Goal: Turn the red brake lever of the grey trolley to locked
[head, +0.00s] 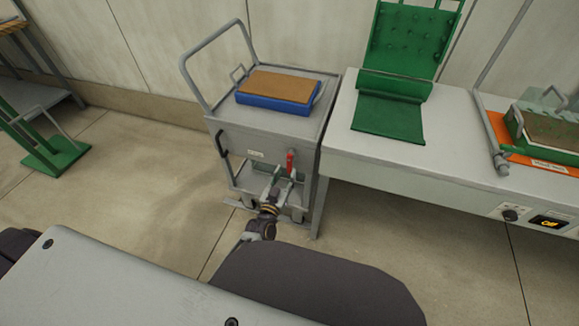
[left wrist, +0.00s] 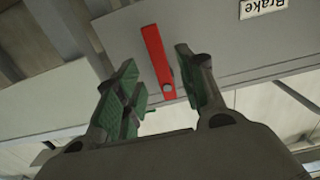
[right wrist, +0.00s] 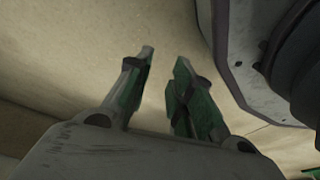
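The grey trolley (head: 262,141) stands left of the bench. Its red brake lever (head: 290,160) is on the front panel and points roughly up and down in the head view. In the left wrist view the lever (left wrist: 154,55) runs slightly aslant, with a round pivot at its lower end. My left gripper (head: 284,174) is open in front of the panel. Its fingers stand on either side of the lever's line, with gaps showing; I cannot tell how deep the lever lies between them. My right gripper (right wrist: 165,58) is open and empty over the floor.
A "Brake" label (left wrist: 264,7) is on the panel. A blue tray with a brown top (head: 276,92) sits on the trolley. The bench (head: 455,153) at right carries a green holder (head: 388,118). A green stand (head: 57,157) is at left; floor between is clear.

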